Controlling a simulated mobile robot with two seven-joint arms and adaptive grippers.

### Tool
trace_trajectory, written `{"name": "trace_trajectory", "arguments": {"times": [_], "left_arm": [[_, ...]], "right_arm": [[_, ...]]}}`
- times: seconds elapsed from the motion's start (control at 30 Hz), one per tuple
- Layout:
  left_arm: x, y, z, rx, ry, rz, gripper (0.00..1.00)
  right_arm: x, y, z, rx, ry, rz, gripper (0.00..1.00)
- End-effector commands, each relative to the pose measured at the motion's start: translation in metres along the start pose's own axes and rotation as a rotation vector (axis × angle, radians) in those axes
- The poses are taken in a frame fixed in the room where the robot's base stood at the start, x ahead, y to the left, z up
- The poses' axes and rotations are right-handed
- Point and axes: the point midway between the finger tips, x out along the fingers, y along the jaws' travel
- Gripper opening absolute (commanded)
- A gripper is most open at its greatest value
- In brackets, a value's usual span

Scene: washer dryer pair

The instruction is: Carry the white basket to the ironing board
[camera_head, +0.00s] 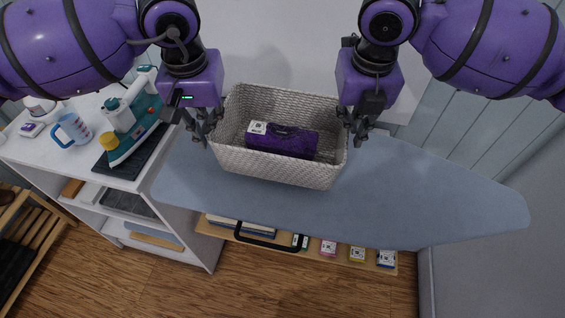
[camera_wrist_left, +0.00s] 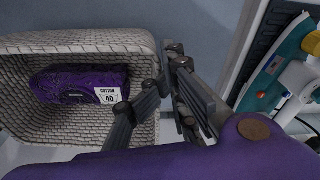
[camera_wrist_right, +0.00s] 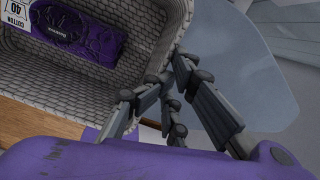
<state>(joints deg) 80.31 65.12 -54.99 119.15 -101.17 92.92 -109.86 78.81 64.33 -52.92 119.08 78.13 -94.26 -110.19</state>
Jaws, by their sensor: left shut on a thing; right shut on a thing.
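The white woven basket (camera_head: 285,172) is over the back part of the blue-grey ironing board (camera_head: 420,205) in the head view; I cannot tell whether it touches the board. The basket looks roughly level.
A low wooden shelf (camera_head: 310,250) with small boxes shows below the board. The board's right end is clear.

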Motion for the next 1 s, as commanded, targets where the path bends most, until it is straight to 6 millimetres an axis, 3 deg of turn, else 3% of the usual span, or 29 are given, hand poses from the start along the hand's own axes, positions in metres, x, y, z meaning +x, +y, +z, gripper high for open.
{"name": "trace_trajectory", "arguments": {"times": [0.03,0.37,1.0], "left_arm": [[-0.003,0.006,-0.001,0.004,0.008,0.017,0.00],[-0.001,0.006,-0.001,0.004,0.007,0.017,0.00],[0.032,0.007,0.004,0.004,0.006,0.017,0.00]], "right_arm": [[-0.002,0.007,-0.002,-0.013,-0.001,0.017,0.00],[0.000,0.007,-0.002,-0.013,0.000,0.017,0.00],[0.032,0.007,-0.006,-0.013,0.000,0.017,0.00]]}}
